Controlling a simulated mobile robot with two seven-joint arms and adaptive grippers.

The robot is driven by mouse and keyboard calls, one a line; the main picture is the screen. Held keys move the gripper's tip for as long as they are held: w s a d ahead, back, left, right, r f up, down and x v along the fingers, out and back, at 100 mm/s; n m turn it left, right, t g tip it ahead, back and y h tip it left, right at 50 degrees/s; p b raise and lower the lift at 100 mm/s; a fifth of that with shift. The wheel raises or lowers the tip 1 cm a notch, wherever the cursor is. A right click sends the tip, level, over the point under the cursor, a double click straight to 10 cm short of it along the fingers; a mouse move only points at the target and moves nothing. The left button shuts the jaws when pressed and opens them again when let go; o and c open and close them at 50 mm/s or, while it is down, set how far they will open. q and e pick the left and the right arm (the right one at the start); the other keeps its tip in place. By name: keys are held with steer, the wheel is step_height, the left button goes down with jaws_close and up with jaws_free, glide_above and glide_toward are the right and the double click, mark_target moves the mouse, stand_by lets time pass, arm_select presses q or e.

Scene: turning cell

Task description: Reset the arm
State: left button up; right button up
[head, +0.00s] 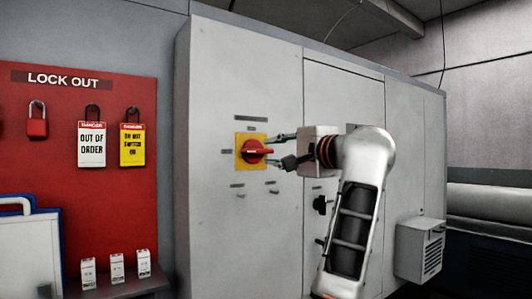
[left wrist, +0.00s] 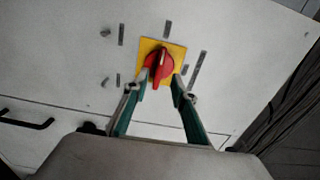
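My left gripper (head: 272,151) is at the front of a grey cabinet (head: 235,75), by a red rotary switch handle (head: 254,151) on a yellow plate (head: 240,140). The handle looks roughly horizontal in the head view. In the left wrist view my left gripper (left wrist: 160,83) has its two green-sided fingers apart. Their tips lie on either side of the near end of the red handle (left wrist: 158,62), over the yellow plate (left wrist: 176,52). I cannot tell whether a fingertip touches the handle. My right gripper is out of view.
A red lockout board (head: 50,120) at the left holds a red padlock (head: 37,122), an "out of order" tag (head: 92,145) and a yellow tag (head: 132,145). Small white boxes (head: 117,268) stand below. A vented box (head: 419,249) projects from the cabinet at the right.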

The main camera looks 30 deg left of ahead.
arm_select(q)
steer(key=shift+s+d, duration=0.25)
steer(key=shift+d, duration=0.35)
